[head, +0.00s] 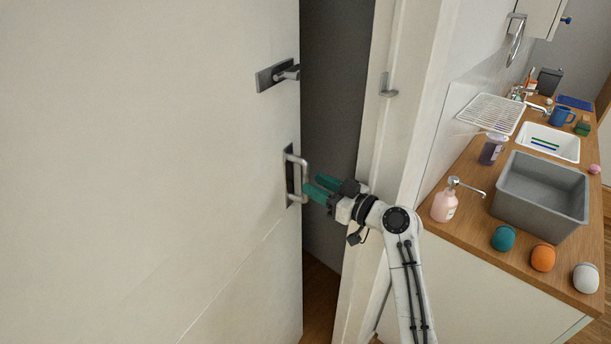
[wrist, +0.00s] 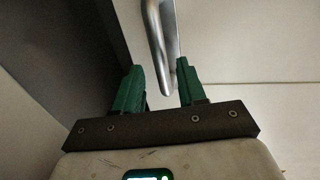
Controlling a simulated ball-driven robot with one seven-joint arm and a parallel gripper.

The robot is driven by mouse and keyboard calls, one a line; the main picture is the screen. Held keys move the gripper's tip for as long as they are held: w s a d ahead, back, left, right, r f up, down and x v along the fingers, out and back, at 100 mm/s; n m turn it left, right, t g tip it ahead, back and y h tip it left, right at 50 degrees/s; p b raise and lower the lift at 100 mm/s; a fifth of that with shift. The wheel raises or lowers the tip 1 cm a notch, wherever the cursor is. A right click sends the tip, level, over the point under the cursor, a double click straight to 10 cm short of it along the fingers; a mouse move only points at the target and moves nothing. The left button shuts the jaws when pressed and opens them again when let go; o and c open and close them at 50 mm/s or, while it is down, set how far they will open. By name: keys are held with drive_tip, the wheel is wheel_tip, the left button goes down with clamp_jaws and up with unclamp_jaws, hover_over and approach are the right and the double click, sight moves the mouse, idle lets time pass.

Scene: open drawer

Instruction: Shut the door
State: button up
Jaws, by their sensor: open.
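The white door (head: 150,170) fills the left of the head view and stands ajar, with a dark gap between its edge and the white frame (head: 400,130). A metal pull handle (head: 302,177) is fixed near the door's edge, below a lever latch (head: 278,74). My gripper (head: 312,189) is at the pull handle, with its green fingers pointing at the lower part of it. In the wrist view my gripper (wrist: 160,85) is open, and the handle (wrist: 158,45) reaches down to between the fingertips. I cannot tell whether either finger touches it.
A metal strike plate (head: 387,87) sticks out from the frame. To the right, a wooden counter (head: 465,215) holds a grey basin (head: 541,195), a pink soap bottle (head: 445,202), a wire rack (head: 491,112) and several small items. Wooden floor shows in the gap.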

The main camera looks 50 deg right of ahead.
sight(308, 181)
drive_tip(key=shift+w+a+p, duration=0.15)
drive_tip(key=shift+w+p, duration=0.05)
drive_tip(key=shift+w, duration=0.85)
drive_tip(key=shift+w+a+p, duration=0.1)
drive_tip(key=shift+w+p, duration=0.05)
drive_tip(key=shift+w, duration=0.85)
clamp_jaws()
drive_tip(key=shift+s, duration=0.1)
